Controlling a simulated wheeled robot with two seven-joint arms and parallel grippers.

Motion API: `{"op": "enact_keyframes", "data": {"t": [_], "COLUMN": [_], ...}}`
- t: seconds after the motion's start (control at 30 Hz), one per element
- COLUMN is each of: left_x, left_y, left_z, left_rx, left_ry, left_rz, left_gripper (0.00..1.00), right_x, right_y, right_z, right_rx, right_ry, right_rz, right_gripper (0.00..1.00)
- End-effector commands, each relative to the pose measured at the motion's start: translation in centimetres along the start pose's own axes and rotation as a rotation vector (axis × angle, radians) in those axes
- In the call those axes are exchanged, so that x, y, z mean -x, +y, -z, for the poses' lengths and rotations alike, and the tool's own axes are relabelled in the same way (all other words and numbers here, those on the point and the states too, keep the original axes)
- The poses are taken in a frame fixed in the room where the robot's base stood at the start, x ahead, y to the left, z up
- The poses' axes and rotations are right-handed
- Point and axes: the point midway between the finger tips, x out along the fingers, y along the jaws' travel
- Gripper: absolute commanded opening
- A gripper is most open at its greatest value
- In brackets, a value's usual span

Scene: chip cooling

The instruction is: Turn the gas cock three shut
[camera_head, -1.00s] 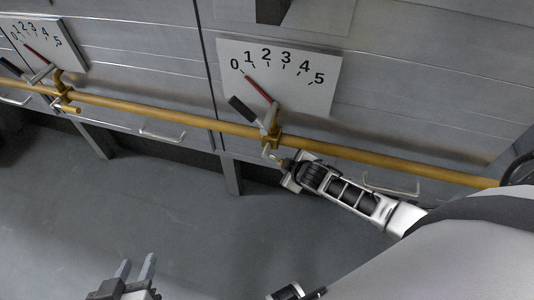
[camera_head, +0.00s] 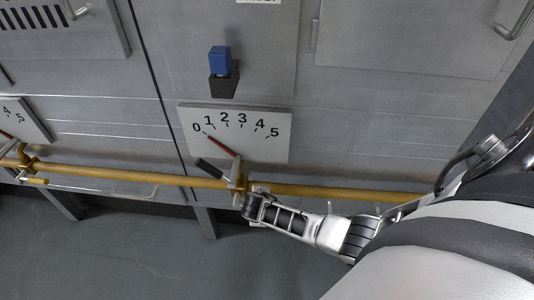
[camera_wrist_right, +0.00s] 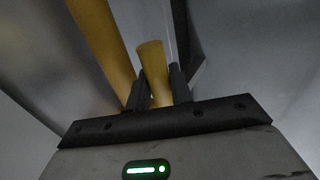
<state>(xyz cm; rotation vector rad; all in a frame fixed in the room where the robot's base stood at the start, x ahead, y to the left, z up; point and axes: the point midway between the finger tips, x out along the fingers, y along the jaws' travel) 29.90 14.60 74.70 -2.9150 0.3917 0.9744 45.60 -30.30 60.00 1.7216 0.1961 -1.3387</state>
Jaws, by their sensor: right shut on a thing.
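A gas cock (camera_head: 239,184) sits on the yellow pipe (camera_head: 330,191), below a white dial plate (camera_head: 260,140) marked 0 to 5. Its red pointer (camera_head: 223,147) points up and left, between 0 and 1. In the right wrist view my right gripper (camera_wrist_right: 158,88) is shut on a yellow stub (camera_wrist_right: 153,68) beside the long pipe. No cock number is readable. My left gripper is out of view.
A second cock (camera_head: 25,163) with its dial plate (camera_head: 25,118) is at the far left. A blue block on a black base (camera_head: 221,68) sticks out above the middle dial. Metal handles are on the panels. Grey floor (camera_head: 110,260) below is open.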

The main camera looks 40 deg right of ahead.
Motion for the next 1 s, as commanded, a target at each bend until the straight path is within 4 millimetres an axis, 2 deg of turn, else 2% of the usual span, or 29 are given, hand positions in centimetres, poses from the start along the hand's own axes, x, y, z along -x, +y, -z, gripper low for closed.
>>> {"op": "enact_keyframes", "data": {"t": [0.33,0.37,0.4,0.43,0.77,0.87,1.0], "left_x": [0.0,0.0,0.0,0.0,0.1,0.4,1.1], "left_y": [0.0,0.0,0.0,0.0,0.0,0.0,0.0], "left_z": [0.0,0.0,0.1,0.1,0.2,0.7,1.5], "left_rx": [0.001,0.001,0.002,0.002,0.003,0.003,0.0], "left_ry": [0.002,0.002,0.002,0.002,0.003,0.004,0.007], "left_rz": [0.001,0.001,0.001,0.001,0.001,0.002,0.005], "left_gripper": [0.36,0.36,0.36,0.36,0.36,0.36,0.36], "right_x": [0.0,0.0,0.0,0.0,0.4,1.4,4.3], "right_y": [0.0,0.1,0.1,0.1,0.1,0.2,0.2], "right_z": [-0.1,-0.1,-0.1,-0.1,0.0,0.0,0.0], "right_rx": [0.008,0.008,0.009,0.008,0.006,0.006,0.006], "right_ry": [-0.006,-0.006,-0.005,-0.005,-0.002,-0.002,0.0], "right_rz": [-0.002,-0.002,-0.002,-0.002,-0.002,-0.001,-0.001], "right_gripper": [0.0,0.24,0.35,0.41,0.41,0.41,0.41]}}
